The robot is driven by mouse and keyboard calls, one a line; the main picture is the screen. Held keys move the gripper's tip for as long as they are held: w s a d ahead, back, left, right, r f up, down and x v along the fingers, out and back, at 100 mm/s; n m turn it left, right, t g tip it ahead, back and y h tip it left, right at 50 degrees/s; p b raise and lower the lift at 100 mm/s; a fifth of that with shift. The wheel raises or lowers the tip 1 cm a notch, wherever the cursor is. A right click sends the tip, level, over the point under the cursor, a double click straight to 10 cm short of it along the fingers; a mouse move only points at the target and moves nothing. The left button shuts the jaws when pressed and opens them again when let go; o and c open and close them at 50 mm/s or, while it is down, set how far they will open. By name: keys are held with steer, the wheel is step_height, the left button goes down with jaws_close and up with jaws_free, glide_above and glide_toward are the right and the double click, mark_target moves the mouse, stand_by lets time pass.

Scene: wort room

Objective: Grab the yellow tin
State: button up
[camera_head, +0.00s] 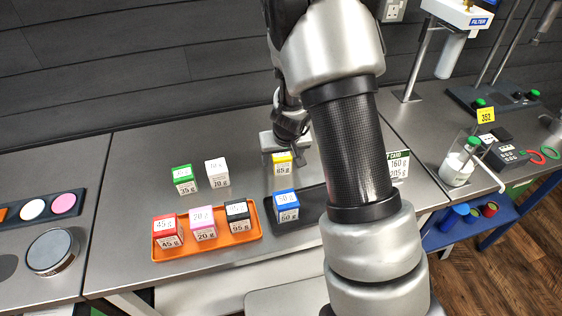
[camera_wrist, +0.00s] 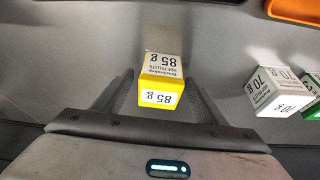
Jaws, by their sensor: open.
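The yellow tin (camera_head: 281,164) is a small box with a white label reading 85 g, standing on the grey bench. In the wrist view the yellow tin (camera_wrist: 160,88) sits between the fingers of my gripper (camera_wrist: 162,92). In the head view my gripper (camera_head: 290,152) is right behind and above the tin, partly hidden by my arm.
A green box (camera_head: 183,179) and a white 70 g box (camera_head: 217,173) stand to the left. An orange tray (camera_head: 208,244) holds red, pink and black boxes in front. A dark tray (camera_head: 300,208) with a blue box (camera_head: 286,205) lies in front of the tin.

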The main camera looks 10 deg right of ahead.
steer(key=shift+w+f, duration=0.2)
steer(key=shift+f, duration=0.35)
steer(key=c, duration=1.2)
